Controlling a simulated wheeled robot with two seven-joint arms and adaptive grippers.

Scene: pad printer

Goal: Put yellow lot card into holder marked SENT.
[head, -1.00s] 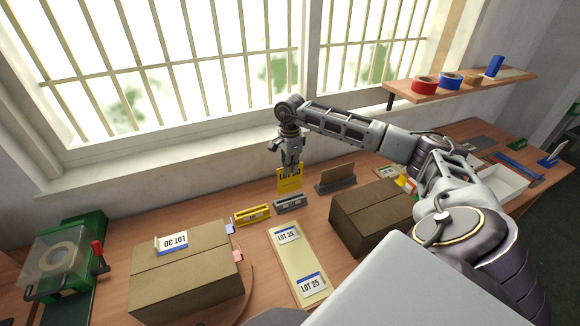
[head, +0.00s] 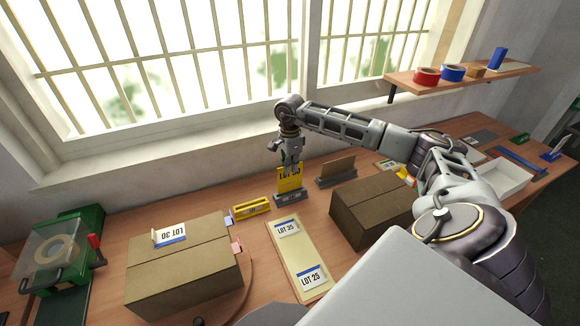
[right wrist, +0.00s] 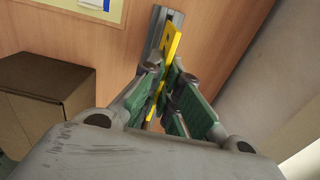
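The yellow lot card (head: 290,182) stands upright at the back of the bench, its lower edge at the slot of a small grey holder (head: 288,197). The holder's marking is too small to read. My right gripper (head: 290,168) is above the holder, with its fingers on the card's top part. In the right wrist view the yellow card (right wrist: 172,42) runs between the green finger pads (right wrist: 165,88), over the grey holder (right wrist: 155,30). How deep the card sits in the slot is hard to tell. My left gripper is not in view.
A yellow holder (head: 251,207) stands left of the grey one, and a dark holder with a brown card (head: 337,168) stands right. The window wall is close behind.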

